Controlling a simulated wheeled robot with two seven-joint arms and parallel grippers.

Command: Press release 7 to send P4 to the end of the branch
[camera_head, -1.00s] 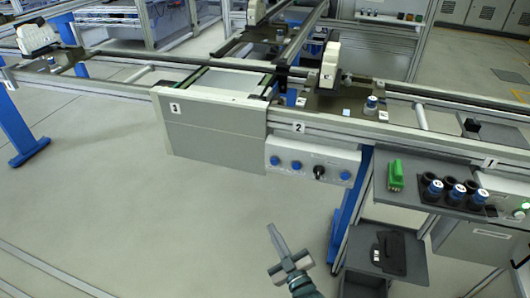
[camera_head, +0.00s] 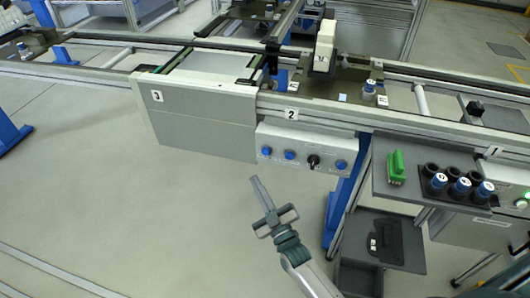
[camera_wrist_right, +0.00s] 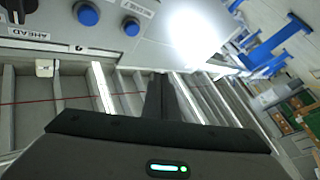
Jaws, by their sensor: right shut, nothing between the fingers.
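A control panel (camera_head: 303,149) below the line's front rail, under label 2, carries blue push buttons (camera_head: 290,155) and a black knob (camera_head: 313,161). I cannot read a 7 on any of them. My right gripper (camera_head: 256,184) is shut and empty, below and left of the panel, apart from it. In the right wrist view its dark fingers (camera_wrist_right: 160,98) show below the panel, with blue buttons (camera_wrist_right: 87,14) and a knob marked AHEAD beyond. A pallet (camera_head: 350,86) on the line carries a blue, white-topped part (camera_head: 369,90); no P4 mark is readable. My left gripper is out of view.
A grey shelf (camera_head: 408,184) at the right holds a green item (camera_head: 397,167) and several dark cups, some with blue parts. A lower tray (camera_head: 377,258) holds a black item. The floor left of my right arm is clear.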

